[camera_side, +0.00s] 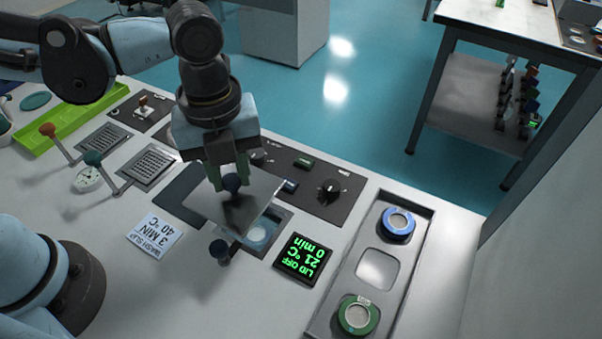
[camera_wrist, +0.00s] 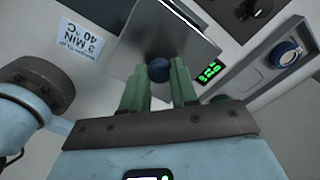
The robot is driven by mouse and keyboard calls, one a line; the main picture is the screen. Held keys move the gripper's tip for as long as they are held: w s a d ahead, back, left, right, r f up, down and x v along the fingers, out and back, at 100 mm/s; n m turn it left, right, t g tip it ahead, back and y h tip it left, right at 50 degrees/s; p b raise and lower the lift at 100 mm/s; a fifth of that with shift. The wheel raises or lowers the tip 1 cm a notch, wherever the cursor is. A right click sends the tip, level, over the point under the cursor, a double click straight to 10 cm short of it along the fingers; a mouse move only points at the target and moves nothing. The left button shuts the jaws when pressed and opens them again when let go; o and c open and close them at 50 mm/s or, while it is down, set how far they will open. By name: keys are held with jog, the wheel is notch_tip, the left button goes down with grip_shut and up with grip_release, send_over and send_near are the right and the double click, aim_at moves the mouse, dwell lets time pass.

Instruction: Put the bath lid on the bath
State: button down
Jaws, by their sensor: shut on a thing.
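The bath lid (camera_side: 250,207) is a square grey metal plate with a dark round knob (camera_side: 231,184). My gripper (camera_side: 229,172) is shut on that knob and holds the lid over the bath, whose open well (camera_side: 259,236) shows partly beyond the lid's lower right edge. The lid looks offset to the left of the opening and slightly tilted; its height above the bath is hard to tell. In the wrist view, the green fingers of my gripper (camera_wrist: 158,76) flank the knob, with the lid (camera_wrist: 172,32) beyond it. The lid hides much of the bath.
A display (camera_side: 302,258) reading "LID OFF 21 °C 0 min" lies right of the bath. A dark ball knob (camera_side: 220,249) stands at its near side. A wash card (camera_side: 152,238) lies left. A tray (camera_side: 345,275) holds blue and green ringed round pieces. A control panel (camera_side: 312,180) lies behind.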

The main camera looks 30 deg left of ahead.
jog(key=shift+w+d+f, duration=0.4)
jog(key=shift+w, duration=0.3)
jog(key=shift+w+f, duration=0.15)
jog(key=shift+f, duration=0.15)
notch_tip(320, 180, down, 7)
jog(key=shift+f, duration=0.5)
dwell(0.6)
jog(key=c, duration=0.8)
grip_release()
